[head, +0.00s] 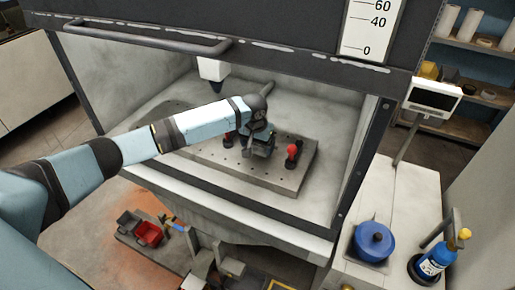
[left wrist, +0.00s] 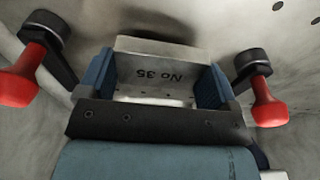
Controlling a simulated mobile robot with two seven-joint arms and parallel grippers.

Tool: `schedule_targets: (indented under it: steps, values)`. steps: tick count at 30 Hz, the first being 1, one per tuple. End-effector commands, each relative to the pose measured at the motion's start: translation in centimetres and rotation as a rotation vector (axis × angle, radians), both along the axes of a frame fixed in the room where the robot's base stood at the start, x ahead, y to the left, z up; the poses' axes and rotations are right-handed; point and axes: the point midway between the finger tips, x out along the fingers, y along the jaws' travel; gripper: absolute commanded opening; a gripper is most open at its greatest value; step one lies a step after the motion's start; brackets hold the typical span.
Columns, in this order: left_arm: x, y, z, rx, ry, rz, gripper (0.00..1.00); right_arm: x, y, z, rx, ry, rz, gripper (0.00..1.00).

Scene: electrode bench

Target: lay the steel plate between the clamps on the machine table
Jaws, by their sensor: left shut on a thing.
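The steel plate (left wrist: 140,62), a grey block marked "No 35", sits between the blue fingers of my left gripper (left wrist: 157,84). In the head view my left gripper (head: 260,143) is over the machine table (head: 285,181), inside the enclosure, and hides the plate. Two clamps with red handles flank it: one at left (left wrist: 22,75) and one at right (left wrist: 265,98) in the left wrist view. In the head view, one clamp (head: 292,153) stands right of the gripper and the other (head: 228,139) is partly hidden. Whether the plate touches the table I cannot tell.
A machine head (head: 213,70) hangs behind my left arm. The enclosure's front sill (head: 225,205) lies below the arm. A side bench at right holds a blue pot (head: 374,241) and a blue bottle (head: 436,260). Red (head: 149,234) and dark bins stand at lower left.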

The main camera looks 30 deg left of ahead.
Motion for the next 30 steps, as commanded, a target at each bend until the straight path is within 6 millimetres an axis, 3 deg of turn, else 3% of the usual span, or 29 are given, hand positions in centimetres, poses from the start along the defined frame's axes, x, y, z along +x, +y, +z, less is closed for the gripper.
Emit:
schedule_targets:
  steps: [5, 16, 17, 18, 26, 30]
  values:
    - [0.1, 0.0, -2.0, 0.0, -0.002, 0.0, 0.41, 0.0, 0.0, 0.3, -0.001, 0.0, -0.001, 0.42]
    - [0.0, 0.0, -2.4, 0.0, -0.002, 0.0, 0.41, 0.0, -0.1, 0.4, 0.0, 0.0, -0.002, 0.42]
    - [0.0, 0.0, -2.6, 0.001, -0.001, 0.0, 0.89, 0.0, -0.1, 0.4, 0.0, 0.0, -0.002, 0.42]
    - [0.0, 0.0, -2.6, 0.001, -0.001, 0.0, 0.98, -0.1, -0.1, 0.3, 0.0, 0.0, -0.002, 0.42]
    - [0.0, 0.0, -2.4, 0.001, -0.001, -0.001, 1.0, 0.0, -0.1, 0.2, 0.0, 0.0, -0.002, 0.42]
    - [-0.1, 0.0, -1.1, -0.001, -0.002, -0.001, 1.0, -0.1, -0.1, 0.1, -0.001, 0.001, -0.002, 0.42]
